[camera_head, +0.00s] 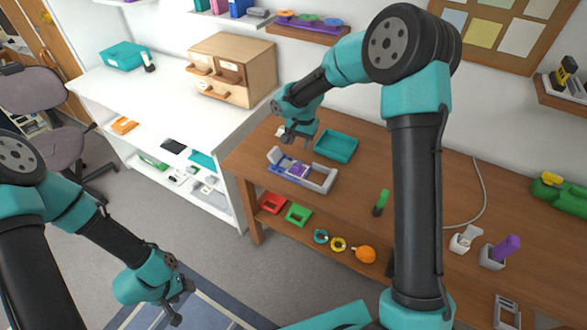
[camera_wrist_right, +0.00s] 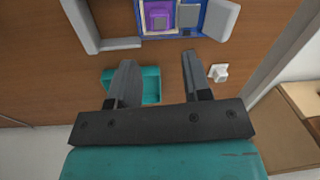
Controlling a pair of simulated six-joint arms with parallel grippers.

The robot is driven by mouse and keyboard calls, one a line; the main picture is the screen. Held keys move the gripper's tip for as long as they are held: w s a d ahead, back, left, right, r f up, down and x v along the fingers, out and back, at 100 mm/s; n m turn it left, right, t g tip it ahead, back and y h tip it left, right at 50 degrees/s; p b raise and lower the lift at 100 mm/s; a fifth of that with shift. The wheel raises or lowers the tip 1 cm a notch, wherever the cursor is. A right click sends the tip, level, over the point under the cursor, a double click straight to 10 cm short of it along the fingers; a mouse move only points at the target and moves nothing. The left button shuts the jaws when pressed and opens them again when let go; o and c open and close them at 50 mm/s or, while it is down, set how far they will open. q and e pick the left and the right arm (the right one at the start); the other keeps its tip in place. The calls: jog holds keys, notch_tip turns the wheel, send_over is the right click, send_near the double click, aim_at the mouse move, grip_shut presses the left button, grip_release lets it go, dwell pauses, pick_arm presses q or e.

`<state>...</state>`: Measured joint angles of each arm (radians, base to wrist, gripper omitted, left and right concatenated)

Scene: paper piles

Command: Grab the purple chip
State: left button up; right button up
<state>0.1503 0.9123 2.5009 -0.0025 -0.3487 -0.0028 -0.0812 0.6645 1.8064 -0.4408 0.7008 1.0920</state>
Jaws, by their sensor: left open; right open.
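The purple chip (camera_head: 297,170) is a small square piece in a blue and grey holder (camera_head: 318,181) on the wooden bench. In the right wrist view the chip (camera_wrist_right: 158,15) is at the top edge, inside the blue frame, with a grey square beside it. My right gripper (camera_head: 296,137) is open and empty above the bench, behind the holder in the head view. Its spread fingers (camera_wrist_right: 158,62) point toward the chip in the wrist view and are apart from it. My left gripper (camera_head: 178,302) hangs low over the floor at the lower left, away from the bench.
A teal tray (camera_head: 336,146) lies just behind the holder; it shows partly behind my right fingers in the wrist view (camera_wrist_right: 151,86). A small white object (camera_wrist_right: 219,72) lies nearby. A green-topped item (camera_head: 382,200) stands to the right. A wooden drawer box (camera_head: 235,65) sits on the white desk.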

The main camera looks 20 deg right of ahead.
jog(key=shift+m+h, duration=0.4)
jog(key=shift+m, duration=0.5)
jog(key=r, duration=0.1)
jog(key=w+r, duration=0.1)
jog(key=w+d+r, duration=0.1)
jog(key=r, duration=0.1)
jog(key=shift+s+f, duration=0.1)
send_over(299, 163)
notch_tip(299, 163, down, 11)
jog(key=shift+s+d, duration=0.15)
jog(key=shift+f, duration=0.55)
jog(key=shift+a+f, duration=0.2)
jog(key=shift+f, duration=2.4)
jog(key=shift+c, duration=0.2)
